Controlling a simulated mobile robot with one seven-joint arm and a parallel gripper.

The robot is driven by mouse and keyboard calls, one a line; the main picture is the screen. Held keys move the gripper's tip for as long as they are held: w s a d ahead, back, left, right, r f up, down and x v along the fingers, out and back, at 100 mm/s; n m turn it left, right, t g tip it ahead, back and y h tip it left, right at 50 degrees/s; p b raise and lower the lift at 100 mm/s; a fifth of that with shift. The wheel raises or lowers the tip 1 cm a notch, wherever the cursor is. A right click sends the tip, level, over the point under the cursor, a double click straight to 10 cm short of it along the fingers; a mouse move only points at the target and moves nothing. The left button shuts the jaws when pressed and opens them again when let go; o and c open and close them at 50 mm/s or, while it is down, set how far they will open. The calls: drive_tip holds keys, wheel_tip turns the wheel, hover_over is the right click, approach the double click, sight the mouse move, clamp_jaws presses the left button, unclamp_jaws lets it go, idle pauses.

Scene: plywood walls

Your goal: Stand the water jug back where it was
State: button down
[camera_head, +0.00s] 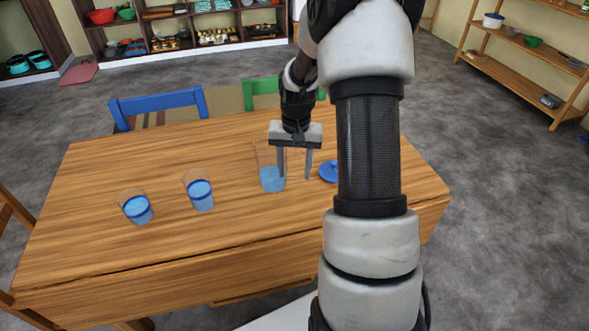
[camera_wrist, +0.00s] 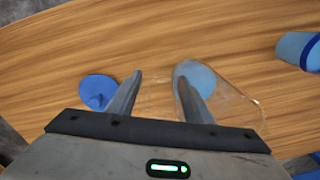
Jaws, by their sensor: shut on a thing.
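The water jug (camera_head: 271,181) is a clear vessel with blue water low in it. It looks upright over the wooden table, near its middle. I cannot tell whether its base touches the wood. In the wrist view the jug (camera_wrist: 240,101) lies around and to the right of the right finger. My gripper (camera_head: 295,178) points down at the jug's right side. It is shut on the jug, with its fingers clearly apart in the wrist view (camera_wrist: 158,80). The clear part between the fingers is hard to make out.
Two glasses of blue water, a nearer-left one (camera_head: 137,208) and another (camera_head: 200,192), stand left of the jug. A blue knobbed lid (camera_wrist: 98,90) lies on the table (camera_head: 110,165) beside the gripper, partly behind my arm in the head view. Blue (camera_head: 157,101) and green chairs stand behind.

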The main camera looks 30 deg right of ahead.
drive_tip(key=shift+f, duration=0.15)
drive_tip(key=c, duration=0.9)
unclamp_jaws()
drive_tip(key=r+p, duration=0.2)
drive_tip(key=r, duration=1)
drive_tip(key=shift+s+r, duration=0.2)
